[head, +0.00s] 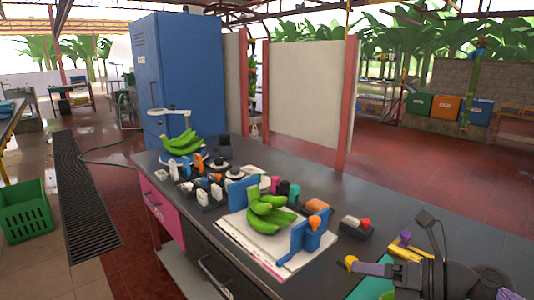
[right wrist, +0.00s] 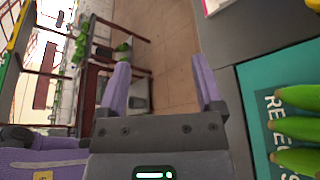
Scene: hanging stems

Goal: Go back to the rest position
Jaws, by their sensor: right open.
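My right gripper (head: 378,252) is at the lower right of the head view, above the near right part of the dark table. It also shows in the right wrist view (right wrist: 160,72), with its two purple fingers spread apart and nothing between them. My left gripper is not in the head view. A bunch of green bananas (head: 268,217) sits on a white stack with blue holders on the table, left of my right gripper. Another green bunch (head: 182,143) rests farther back on a scale.
Several small tools and blocks (head: 204,184) crowd the middle of the dark table (head: 400,205). A teal mat (right wrist: 252,105) with lettering and green bananas (right wrist: 300,128) is beside my right gripper. A blue cabinet (head: 190,70) stands behind; a green crate (head: 25,210) is on the floor.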

